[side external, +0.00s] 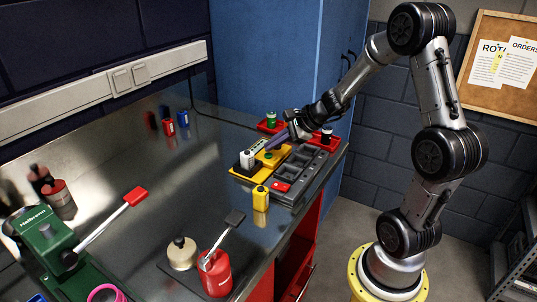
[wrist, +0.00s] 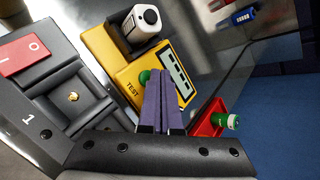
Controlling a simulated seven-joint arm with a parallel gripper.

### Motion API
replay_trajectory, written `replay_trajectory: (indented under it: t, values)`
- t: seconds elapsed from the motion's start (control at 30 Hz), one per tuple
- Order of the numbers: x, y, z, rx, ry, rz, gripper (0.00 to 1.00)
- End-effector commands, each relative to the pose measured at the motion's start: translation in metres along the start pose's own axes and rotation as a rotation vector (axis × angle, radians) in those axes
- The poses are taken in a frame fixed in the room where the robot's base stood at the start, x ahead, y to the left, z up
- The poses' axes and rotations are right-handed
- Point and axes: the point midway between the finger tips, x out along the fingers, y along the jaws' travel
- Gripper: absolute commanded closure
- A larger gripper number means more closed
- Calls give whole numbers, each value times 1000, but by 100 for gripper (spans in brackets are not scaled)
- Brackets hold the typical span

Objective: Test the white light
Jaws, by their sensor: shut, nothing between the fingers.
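The white light (wrist: 141,22) sits in a black socket on the yellow tester (wrist: 105,50); in the side view the white light (side external: 247,159) stands upright at the tester's left end. The tester has a green button (wrist: 144,77) beside the word TEST and a pale panel with dark marks (wrist: 178,76). My gripper (wrist: 160,76) has its purple fingers together and empty, over the tester next to the green button, partly covering it. In the side view my gripper (side external: 269,146) reaches down to the tester from the right. I cannot tell whether the fingertips touch the button.
A grey tray with compartments (side external: 305,168) and a red switch (wrist: 25,55) adjoins the tester. A green-topped item sits in a red tray (wrist: 208,122).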

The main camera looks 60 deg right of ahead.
Motion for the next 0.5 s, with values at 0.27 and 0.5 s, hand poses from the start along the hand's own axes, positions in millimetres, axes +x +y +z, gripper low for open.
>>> replay_trajectory:
  t: [0.27, 0.5]
  values:
    - [0, 0, 0, 0, 0, 0, 100]
    - [5, 4, -4, 1, 0, 0, 100]
